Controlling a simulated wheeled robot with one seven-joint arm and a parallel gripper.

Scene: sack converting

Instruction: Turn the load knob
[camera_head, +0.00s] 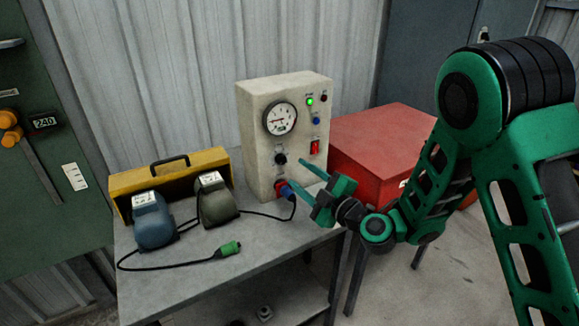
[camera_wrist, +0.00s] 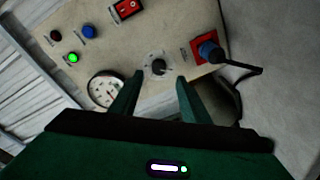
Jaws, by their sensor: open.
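The control box (camera_head: 258,98) is a cream metal case standing on the grey bench. A small black knob (camera_head: 281,158) sits on its front below the round gauge (camera_head: 280,118). The knob also shows in the wrist view (camera_wrist: 158,68), on a pale round dial; its lettering is too small to read. My green gripper (camera_head: 296,174) is open and empty in front of the box. In the wrist view my two fingertips (camera_wrist: 158,84) lie either side of the knob in the picture, apart from it. I cannot tell the exact remaining distance.
A red switch (camera_head: 315,147), lit green lamp (camera_head: 310,101) and blue button (camera_head: 316,120) are right of the gauge. A blue plug (camera_head: 285,189) with a black cable sits below the knob. A red box (camera_head: 375,140) stands to the right, a yellow toolbox (camera_head: 120,183) to the left.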

